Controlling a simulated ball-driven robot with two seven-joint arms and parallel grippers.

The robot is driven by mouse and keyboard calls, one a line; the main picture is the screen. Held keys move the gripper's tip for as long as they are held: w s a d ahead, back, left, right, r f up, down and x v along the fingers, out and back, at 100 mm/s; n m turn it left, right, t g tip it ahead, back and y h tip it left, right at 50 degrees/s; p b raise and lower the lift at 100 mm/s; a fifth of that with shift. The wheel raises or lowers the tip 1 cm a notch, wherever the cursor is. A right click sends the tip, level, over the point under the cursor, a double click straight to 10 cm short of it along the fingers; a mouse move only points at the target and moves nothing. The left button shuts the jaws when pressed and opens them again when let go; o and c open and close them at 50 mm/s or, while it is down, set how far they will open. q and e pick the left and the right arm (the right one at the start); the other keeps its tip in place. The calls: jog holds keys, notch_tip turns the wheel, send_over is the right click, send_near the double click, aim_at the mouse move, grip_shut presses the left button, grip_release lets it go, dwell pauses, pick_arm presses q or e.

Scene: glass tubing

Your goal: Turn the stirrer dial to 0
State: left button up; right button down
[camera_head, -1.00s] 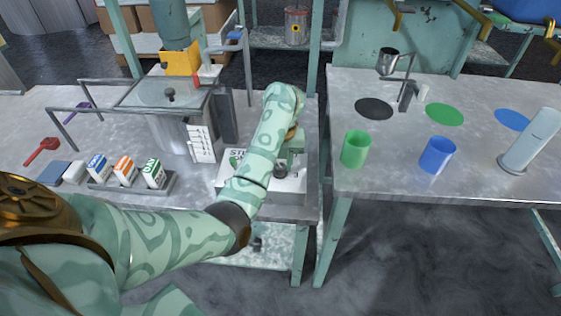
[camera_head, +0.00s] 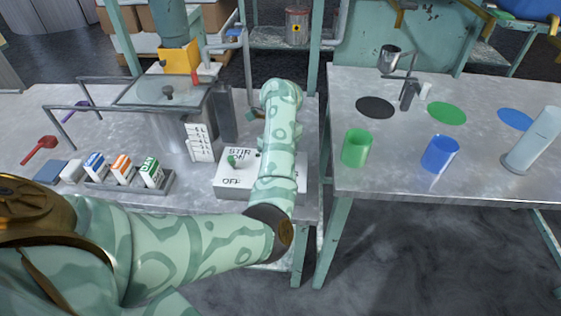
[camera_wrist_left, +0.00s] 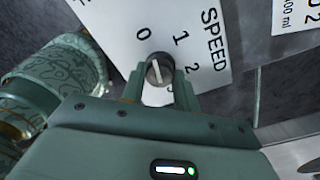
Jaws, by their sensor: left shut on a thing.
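The white stirrer box (camera_head: 232,183) sits near the front edge of the left bench. Its left part shows STIR, ON and OFF with a green switch (camera_head: 232,161). My arm covers its right part in the head view. In the left wrist view, the dark round dial (camera_wrist_left: 151,79) with a pale pointer line sits beside the printed 0, 1, 2 and SPEED. The line runs nearly upright in the picture; I cannot tell exactly which mark it meets. My left gripper (camera_wrist_left: 160,78) is shut on the dial, a finger on each side. My right gripper is not in view.
A lidded tank (camera_head: 165,95) with metal rails stands behind the box. A rack (camera_head: 125,183) of small cartons is to its left. Across a gap, the right bench (camera_head: 400,190) holds a green cup (camera_head: 356,149) and a blue cup (camera_head: 440,154).

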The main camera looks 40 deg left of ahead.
pick_arm(q)
jog(key=shift+f+n+b, duration=0.1)
jog(key=shift+n+b, duration=0.2)
jog(key=shift+n, duration=0.9)
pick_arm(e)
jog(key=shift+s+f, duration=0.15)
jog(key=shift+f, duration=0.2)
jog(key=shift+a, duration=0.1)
pick_arm(q)
jog(key=o, duration=1)
jog(key=shift+c, duration=0.2)
notch_tip(320, 180, up, 16)
jog(key=p, duration=0.7)
jog(key=shift+w+r+p, duration=0.2)
jog(key=shift+w+p, duration=0.05)
jog(key=shift+p, duration=0.15)
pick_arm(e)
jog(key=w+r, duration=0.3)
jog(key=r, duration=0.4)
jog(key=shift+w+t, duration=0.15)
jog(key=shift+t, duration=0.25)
